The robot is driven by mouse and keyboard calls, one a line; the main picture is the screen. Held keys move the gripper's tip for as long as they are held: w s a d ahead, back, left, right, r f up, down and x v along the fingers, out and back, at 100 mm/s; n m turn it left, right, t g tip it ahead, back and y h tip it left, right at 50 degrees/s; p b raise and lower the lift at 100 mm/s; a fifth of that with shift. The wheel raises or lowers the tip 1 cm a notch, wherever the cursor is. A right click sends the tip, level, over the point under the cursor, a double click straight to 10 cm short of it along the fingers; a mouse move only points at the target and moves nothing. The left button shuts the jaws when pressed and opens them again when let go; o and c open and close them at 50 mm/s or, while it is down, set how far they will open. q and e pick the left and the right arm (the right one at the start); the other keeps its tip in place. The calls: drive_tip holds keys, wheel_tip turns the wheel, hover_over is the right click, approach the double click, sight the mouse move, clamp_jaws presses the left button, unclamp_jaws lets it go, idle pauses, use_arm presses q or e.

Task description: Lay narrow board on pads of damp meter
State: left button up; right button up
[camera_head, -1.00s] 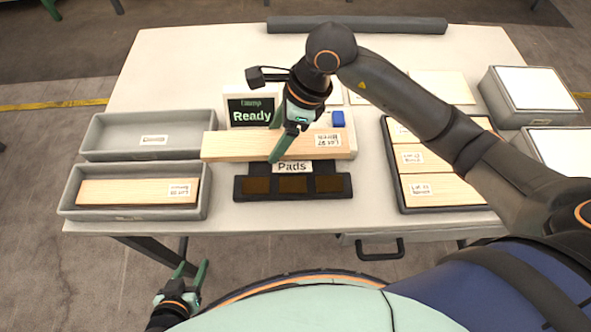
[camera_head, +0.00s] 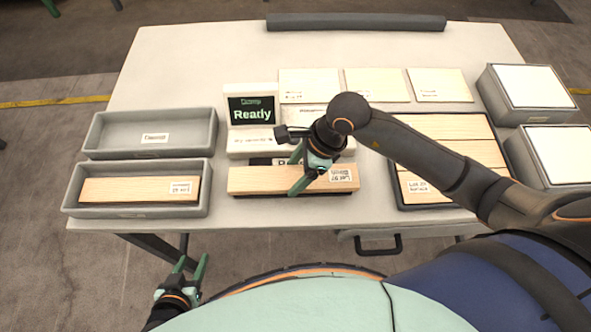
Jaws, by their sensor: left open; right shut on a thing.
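A narrow light-wood board (camera_head: 262,180) with a white birch label lies crosswise in my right gripper (camera_head: 300,174), which is shut on it near its middle. The board is over the dark pads holder and hides most of it; whether it touches the pads cannot be told. A dark edge of the pads holder (camera_head: 270,196) shows below the board. The damp meter (camera_head: 240,145) stands just behind, its screen (camera_head: 251,110) reading "Ready". My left gripper (camera_head: 190,270) is open and empty, low at the front left, off the table.
Two grey bins stand at the left, one empty (camera_head: 105,150) and one (camera_head: 75,205) holding a board (camera_head: 125,190). A dark tray (camera_head: 403,203) with boards is at the right. White-topped boxes (camera_head: 530,90) stand beyond it. Flat panels (camera_head: 375,85) lie behind the meter.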

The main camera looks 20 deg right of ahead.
drive_tip(key=shift+f, duration=0.1)
drive_tip(key=o, duration=1.4)
drive_tip(key=shift+o, duration=0.2)
drive_tip(key=v, duration=1.2)
drive_tip(key=shift+s, duration=0.1)
